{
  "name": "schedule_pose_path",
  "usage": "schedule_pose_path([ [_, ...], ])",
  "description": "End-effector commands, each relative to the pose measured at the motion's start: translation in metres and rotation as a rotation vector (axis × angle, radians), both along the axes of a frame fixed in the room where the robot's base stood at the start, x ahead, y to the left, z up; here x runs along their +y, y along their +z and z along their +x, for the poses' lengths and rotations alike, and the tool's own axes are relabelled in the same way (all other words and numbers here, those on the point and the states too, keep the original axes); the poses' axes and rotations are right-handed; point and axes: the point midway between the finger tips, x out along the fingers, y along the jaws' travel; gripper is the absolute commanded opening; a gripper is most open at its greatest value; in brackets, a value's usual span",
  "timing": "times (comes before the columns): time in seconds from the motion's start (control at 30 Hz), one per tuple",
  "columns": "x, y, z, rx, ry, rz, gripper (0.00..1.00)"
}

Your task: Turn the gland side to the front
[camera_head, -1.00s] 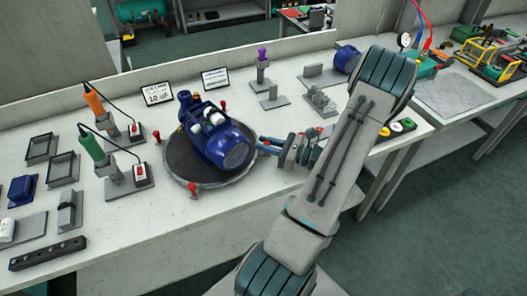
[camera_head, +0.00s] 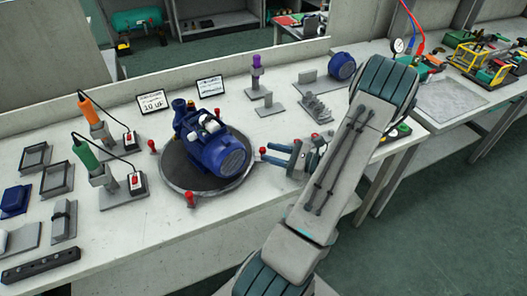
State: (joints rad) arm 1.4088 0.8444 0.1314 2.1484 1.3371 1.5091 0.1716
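A blue pump (camera_head: 214,150) with a ribbed motor body sits on a dark round turntable (camera_head: 178,180). Its round motor end faces front right, and a blue flanged part is at the back left. Pale grey fittings are on top. I cannot tell which side is the gland side. Red knobs stand around the turntable's rim, including one at the left (camera_head: 152,146) and one at the front (camera_head: 190,200). My gripper (camera_head: 268,156) is at the right of the turntable, its fingers apart and beside a red knob (camera_head: 263,150). I see nothing held.
Two small signs (camera_head: 152,103) stand behind the turntable. Green (camera_head: 87,148) and orange (camera_head: 88,107) handled tools stand in holders at the left, with trays beyond. Grey blocks and a blue round part (camera_head: 342,66) are at the back right. The bench front is clear.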

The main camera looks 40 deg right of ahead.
Motion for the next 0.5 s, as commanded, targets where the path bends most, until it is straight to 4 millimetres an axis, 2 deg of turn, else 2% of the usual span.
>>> schedule_pose_path([
  [0.1, -0.015, -0.002, -0.027, 0.0, -0.005, -0.003, 0.38],
  [0.3, -0.034, -0.001, -0.064, -0.001, -0.004, -0.002, 0.38],
  [0.5, -0.044, -0.001, -0.086, 0.0, -0.001, -0.001, 0.38],
])
